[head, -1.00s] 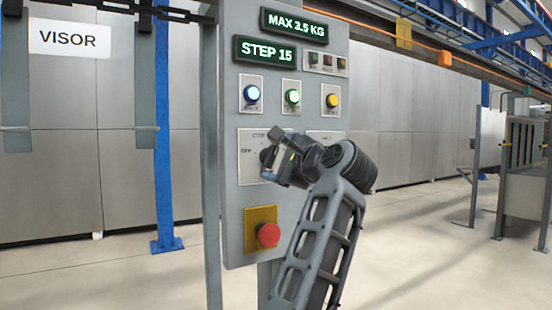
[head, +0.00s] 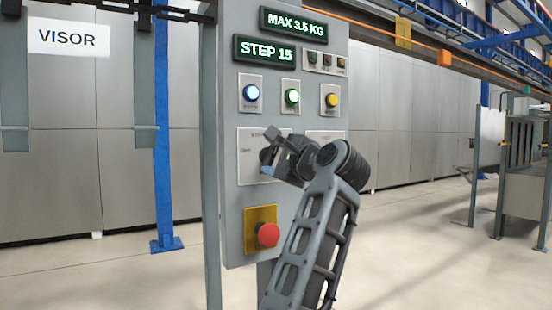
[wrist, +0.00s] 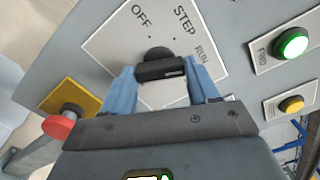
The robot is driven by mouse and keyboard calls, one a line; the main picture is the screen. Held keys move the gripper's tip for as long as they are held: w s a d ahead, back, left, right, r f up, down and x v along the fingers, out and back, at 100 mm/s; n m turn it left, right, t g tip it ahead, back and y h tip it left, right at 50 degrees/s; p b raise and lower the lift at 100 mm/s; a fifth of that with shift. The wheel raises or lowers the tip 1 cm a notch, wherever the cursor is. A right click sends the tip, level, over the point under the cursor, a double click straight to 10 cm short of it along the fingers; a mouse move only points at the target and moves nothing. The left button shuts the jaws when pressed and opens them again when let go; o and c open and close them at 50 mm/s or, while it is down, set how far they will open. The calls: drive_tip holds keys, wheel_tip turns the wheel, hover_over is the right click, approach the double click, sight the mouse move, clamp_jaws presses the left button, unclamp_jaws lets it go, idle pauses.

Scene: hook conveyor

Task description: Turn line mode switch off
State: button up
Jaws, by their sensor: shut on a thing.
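The line mode switch is a black knob (wrist: 160,66) on a pale plate (wrist: 110,45) marked OFF, STEP and RUN in the wrist view. The knob's bar lies crosswise between my two blue fingers, with a small pale mark near its right end. My gripper (wrist: 162,88) is shut on the knob, one finger at each end. In the head view, my gripper (head: 269,160) is at the switch plate (head: 247,170) on the grey panel, and it hides most of the knob. I cannot tell exactly which label the knob points to.
A red mushroom button (head: 268,235) on a yellow plate sits below the switch. The display (head: 265,51) reads STEP 15. Open floor lies right of the panel.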

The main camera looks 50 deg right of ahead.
idle(0.3)
drive_tip(key=n+p, duration=0.2)
drive_tip(key=n, duration=0.3)
drive_tip(key=n+p, duration=0.3)
drive_tip(key=n, duration=0.2)
drive_tip(key=n+p, duration=0.1)
drive_tip(key=n, duration=0.4)
drive_tip(key=shift+p, duration=0.4)
drive_tip(key=n+p, duration=0.1)
drive_tip(key=n, duration=0.3)
drive_tip(key=shift+f+n, duration=0.15)
drive_tip(key=shift+n, duration=0.25)
drive_tip(key=o, duration=1)
drive_tip(key=shift+o, duration=0.2)
